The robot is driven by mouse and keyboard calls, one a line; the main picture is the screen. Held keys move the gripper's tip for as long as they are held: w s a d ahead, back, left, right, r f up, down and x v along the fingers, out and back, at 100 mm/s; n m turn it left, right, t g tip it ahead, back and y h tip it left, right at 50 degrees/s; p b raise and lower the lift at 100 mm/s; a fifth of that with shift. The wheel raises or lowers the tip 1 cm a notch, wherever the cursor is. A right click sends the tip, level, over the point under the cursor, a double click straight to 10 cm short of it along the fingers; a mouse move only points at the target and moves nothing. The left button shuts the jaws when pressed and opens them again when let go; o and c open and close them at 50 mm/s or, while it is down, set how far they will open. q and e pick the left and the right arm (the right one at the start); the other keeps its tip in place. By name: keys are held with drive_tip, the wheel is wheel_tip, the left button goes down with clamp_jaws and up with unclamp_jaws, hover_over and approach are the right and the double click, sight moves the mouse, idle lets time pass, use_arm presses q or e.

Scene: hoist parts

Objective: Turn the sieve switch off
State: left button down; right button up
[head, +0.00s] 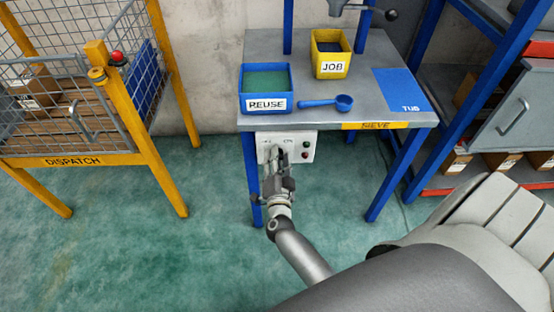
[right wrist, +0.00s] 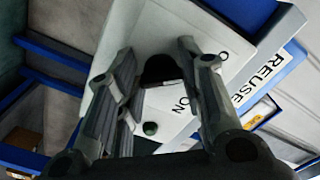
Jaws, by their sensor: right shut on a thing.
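The sieve switch box (head: 302,146) is a pale panel on the front of the sieve table, under its top edge. It carries lettering, a dark green round part and a red one. My right gripper (head: 279,160) is at the left part of this panel and hides the switch there in the head view. In the right wrist view, the fingers of my right gripper (right wrist: 158,85) stand on both sides of the black switch handle (right wrist: 160,69), shut on it. The lettering ON shows close by; the other label is partly hidden. My left gripper is not in view.
On the sieve table (head: 366,112) stand a blue REUSE bin (head: 266,104), a yellow JOB bin (head: 330,69) and a blue scoop (head: 328,103). A yellow DISPATCH cage (head: 76,161) stands left, a blue shelf rack right. Green floor between is free.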

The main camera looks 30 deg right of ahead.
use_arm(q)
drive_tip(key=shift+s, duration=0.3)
use_arm(e)
drive_tip(key=shift+f, duration=0.1)
drive_tip(key=o, duration=1)
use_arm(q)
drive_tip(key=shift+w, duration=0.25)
use_arm(e)
drive_tip(key=v, duration=0.7)
drive_tip(key=shift+s+a, duration=0.2)
drive_tip(key=shift+s, duration=0.05)
